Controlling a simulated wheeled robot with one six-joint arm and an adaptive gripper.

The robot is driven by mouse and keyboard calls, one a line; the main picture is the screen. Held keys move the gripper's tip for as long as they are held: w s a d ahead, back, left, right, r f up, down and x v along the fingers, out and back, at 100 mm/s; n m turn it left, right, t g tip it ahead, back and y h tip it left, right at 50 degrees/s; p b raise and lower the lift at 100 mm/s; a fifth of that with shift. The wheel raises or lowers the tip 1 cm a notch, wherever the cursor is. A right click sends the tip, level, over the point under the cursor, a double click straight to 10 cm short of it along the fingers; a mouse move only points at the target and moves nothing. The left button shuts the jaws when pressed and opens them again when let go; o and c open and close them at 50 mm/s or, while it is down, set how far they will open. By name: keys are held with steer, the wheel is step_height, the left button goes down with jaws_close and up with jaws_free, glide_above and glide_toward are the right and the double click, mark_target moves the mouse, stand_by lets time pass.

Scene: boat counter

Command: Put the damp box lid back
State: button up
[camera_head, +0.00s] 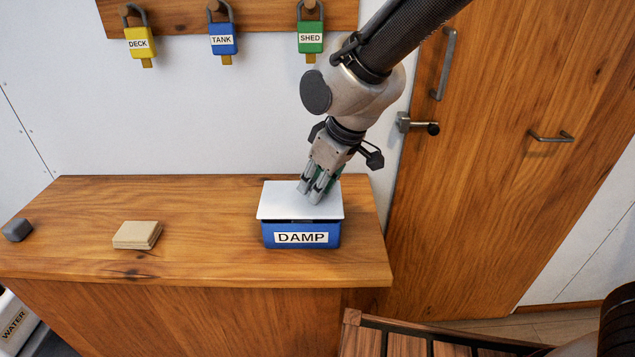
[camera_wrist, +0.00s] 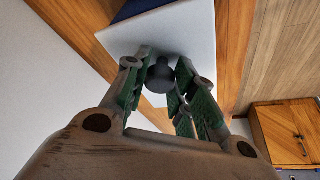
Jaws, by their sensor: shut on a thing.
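The blue box labelled DAMP (camera_head: 301,238) stands on the wooden counter near its right end. The white lid (camera_head: 278,204) lies flat over the box top, and a thin dark gap shows under its front edge. I cannot tell if it is fully seated. My gripper (camera_head: 314,194) reaches down to the lid from above. In the wrist view, my gripper (camera_wrist: 160,84) has its green-padded fingers shut on the dark round knob (camera_wrist: 161,70) of the lid (camera_wrist: 188,30).
A beige block (camera_head: 137,235) and a grey block (camera_head: 17,230) lie on the counter (camera_head: 200,205) to the left. Yellow DECK, blue TANK and green SHED padlocks (camera_head: 223,40) hang on the wall board above. A wooden door (camera_head: 490,150) stands to the right.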

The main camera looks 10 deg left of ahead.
steer(key=shift+f, duration=0.6)
steer(key=o, duration=1)
steer(key=shift+o, duration=0.2)
steer(key=shift+r, duration=0.1)
